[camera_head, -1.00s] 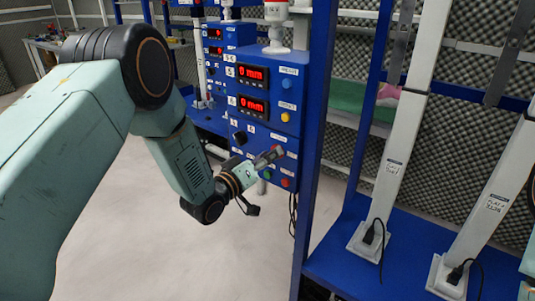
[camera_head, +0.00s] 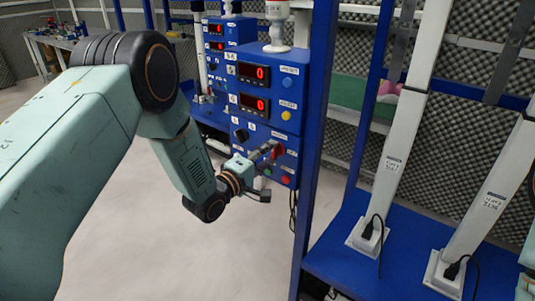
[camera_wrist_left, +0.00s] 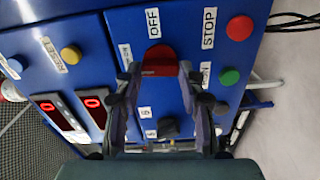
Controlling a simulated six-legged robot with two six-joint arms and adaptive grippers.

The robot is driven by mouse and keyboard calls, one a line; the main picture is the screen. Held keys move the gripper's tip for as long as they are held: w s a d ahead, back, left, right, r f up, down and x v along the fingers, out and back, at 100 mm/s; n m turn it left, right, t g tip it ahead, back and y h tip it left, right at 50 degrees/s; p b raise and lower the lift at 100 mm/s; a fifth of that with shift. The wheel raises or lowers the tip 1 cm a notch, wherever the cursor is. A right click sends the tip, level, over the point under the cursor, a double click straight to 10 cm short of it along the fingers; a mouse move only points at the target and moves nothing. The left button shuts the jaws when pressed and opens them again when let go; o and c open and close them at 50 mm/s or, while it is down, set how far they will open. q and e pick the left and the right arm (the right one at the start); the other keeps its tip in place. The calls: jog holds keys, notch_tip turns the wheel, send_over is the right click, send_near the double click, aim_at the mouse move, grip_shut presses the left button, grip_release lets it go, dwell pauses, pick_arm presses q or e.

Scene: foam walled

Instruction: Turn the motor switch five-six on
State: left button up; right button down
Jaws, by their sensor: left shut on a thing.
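The motor switch is a red knob (camera_wrist_left: 160,58) on the blue control panel (camera_wrist_left: 140,25). In the left wrist view it sits beside a white OFF label (camera_wrist_left: 153,22), and my left gripper (camera_wrist_left: 160,74) is shut on it with a finger on each side. In the head view the red knob (camera_head: 277,149) shows at the tips of my left gripper (camera_head: 268,152), on the lower front of the panel. The fingers hide part of the knob, so its exact turn is hard to read. My right gripper is not in view.
A red button (camera_wrist_left: 239,28) with a STOP label and a green button (camera_wrist_left: 229,77) sit close to the switch. A black knob (camera_wrist_left: 168,128) and red displays (camera_wrist_left: 95,108) are on the same panel. A blue upright post (camera_head: 313,150) stands just right of the panel.

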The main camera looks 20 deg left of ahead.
pick_arm(q)
jog(key=shift+n, duration=0.6)
jog(key=o, duration=1.2)
jog(key=shift+c, duration=0.2)
jog(key=shift+s, duration=0.1)
jog(key=v, duration=1.2)
